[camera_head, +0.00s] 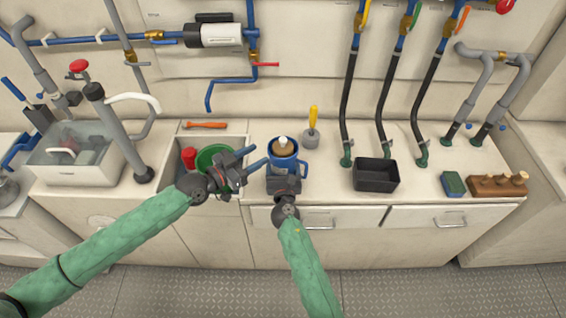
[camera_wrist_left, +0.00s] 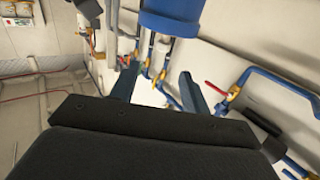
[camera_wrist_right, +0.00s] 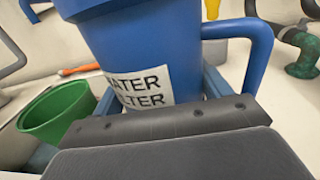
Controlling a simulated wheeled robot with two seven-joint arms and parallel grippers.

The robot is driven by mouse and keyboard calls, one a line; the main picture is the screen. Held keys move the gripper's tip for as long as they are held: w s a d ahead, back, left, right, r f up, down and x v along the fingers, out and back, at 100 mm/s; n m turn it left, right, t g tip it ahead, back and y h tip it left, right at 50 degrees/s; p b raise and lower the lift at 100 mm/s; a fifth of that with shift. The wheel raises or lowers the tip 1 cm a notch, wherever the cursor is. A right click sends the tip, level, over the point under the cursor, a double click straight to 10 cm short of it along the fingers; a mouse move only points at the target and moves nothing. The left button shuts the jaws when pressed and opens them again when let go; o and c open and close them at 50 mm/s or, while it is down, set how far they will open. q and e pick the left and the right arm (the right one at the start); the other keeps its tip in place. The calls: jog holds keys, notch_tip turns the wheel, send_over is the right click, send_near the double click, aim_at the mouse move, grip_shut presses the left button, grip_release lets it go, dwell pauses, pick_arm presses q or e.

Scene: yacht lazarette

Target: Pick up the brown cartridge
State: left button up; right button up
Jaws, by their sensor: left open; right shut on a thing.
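The brown cartridge (camera_head: 284,147) stands in the open top of a blue water filter housing (camera_head: 282,164), with a white cap on it. The housing is upright on the counter, and its label and handle show in the right wrist view (camera_wrist_right: 145,45). My right gripper (camera_head: 286,172) is shut on the housing, a finger on each side (camera_wrist_right: 160,92). My left gripper (camera_head: 252,157) is open and empty, left of the housing, fingers pointing towards it. In the left wrist view, a blue round body is beyond the open fingers (camera_wrist_left: 158,86); the cartridge is not visible there.
A sink with a green bowl (camera_head: 212,156) and a red item (camera_head: 189,157) lies left of the housing. A yellow-handled tool (camera_head: 312,128) stands behind it. A black tray (camera_head: 376,175), a sponge (camera_head: 453,184) and a wooden block (camera_head: 497,186) are to the right. Hoses hang behind.

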aim_at(280, 142)
pick_arm(q)
jog(key=shift+t, duration=0.3)
jog(key=shift+f+x, duration=0.1)
jog(key=shift+x, duration=2.7)
jog(key=shift+f+x, duration=0.15)
jog(key=shift+x, duration=2.7)
jog(key=shift+w+a, duration=0.1)
grip_shut()
